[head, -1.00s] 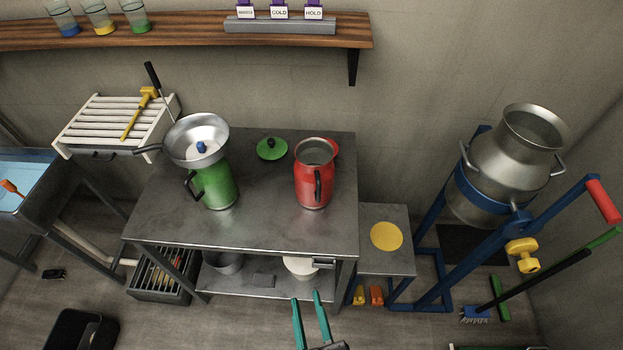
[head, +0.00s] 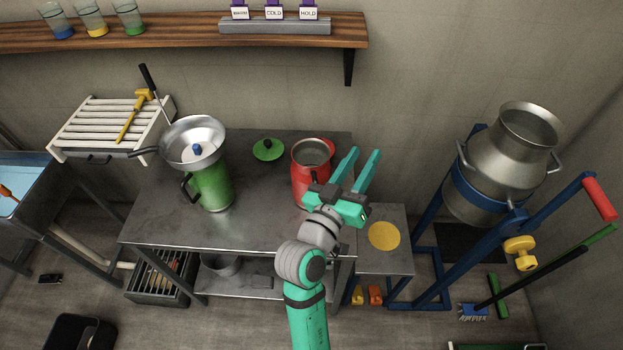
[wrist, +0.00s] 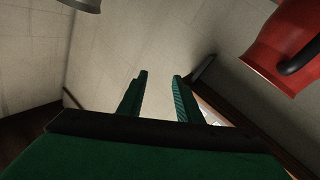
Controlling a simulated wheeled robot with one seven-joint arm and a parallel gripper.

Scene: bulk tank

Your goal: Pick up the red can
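The red can (head: 304,177) stands upright on the metal table, its open grey mouth facing up. My gripper (head: 363,158) is at the can's right side in the head view, raised, with its two teal fingers spread and nothing between them. My wrist and arm hide the can's lower right part and its handle. In the wrist view the red can (wrist: 284,50) shows at the upper right with a dark handle. The open fingers (wrist: 160,95) there point past it toward the wall.
A green can (head: 212,184) with a metal funnel bowl (head: 180,137) stands left on the table (head: 255,215). A green lid (head: 268,149) lies behind. A wooden shelf (head: 200,30) runs above. A yellow disc (head: 384,236) and a tilted steel churn (head: 497,172) are to the right.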

